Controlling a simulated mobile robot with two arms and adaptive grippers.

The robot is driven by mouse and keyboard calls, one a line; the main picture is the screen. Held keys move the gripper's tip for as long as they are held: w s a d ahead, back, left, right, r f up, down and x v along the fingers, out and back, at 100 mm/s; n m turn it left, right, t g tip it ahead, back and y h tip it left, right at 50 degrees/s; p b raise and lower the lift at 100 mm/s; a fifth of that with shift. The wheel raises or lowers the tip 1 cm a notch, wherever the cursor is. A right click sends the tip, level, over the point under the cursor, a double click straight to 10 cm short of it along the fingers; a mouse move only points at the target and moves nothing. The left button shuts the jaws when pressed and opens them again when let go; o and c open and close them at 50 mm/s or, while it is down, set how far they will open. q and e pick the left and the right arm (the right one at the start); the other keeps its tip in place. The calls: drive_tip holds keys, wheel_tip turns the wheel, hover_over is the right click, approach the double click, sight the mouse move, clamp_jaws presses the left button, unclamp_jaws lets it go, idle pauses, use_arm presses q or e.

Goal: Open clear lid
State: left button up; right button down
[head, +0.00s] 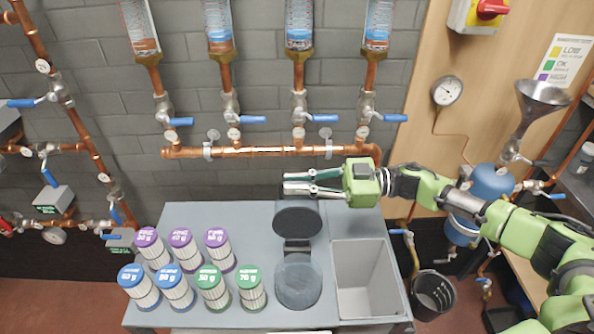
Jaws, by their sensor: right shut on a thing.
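On the grey bench (190,218), a round dark see-through disc, apparently the clear lid (298,222), lies behind a round grey well (298,282). A dark hinge block (297,246) sits between them, and the lid looks swung back from the well. My right gripper (292,182) reaches in from the right at the lid's far edge. Its fingers are shut on a small dark part there, seemingly the lid's tab, mostly hidden by the fingers. My left gripper is not in view.
Several filter cartridges with purple, blue and green tops (212,282) stand left of the well. An open grey bin (365,278) is on the right. Copper pipe (270,151) with blue-handled valves runs behind the gripper. A black bucket (433,294) stands right of the bench.

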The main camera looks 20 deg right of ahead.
drive_tip(key=shift+s+a+r+n, duration=0.2)
drive_tip(key=shift+s+n, duration=0.2)
drive_tip(key=shift+s, duration=0.25)
drive_tip(key=shift+s+a+r+n, duration=0.15)
drive_tip(key=shift+s+n, duration=0.25)
drive_tip(key=shift+s, duration=0.2)
drive_tip(key=c, duration=2.1)
unclamp_jaws()
drive_tip(key=shift+w, duration=0.1)
drive_tip(key=shift+f, duration=0.1)
drive_tip(key=v, duration=1.2)
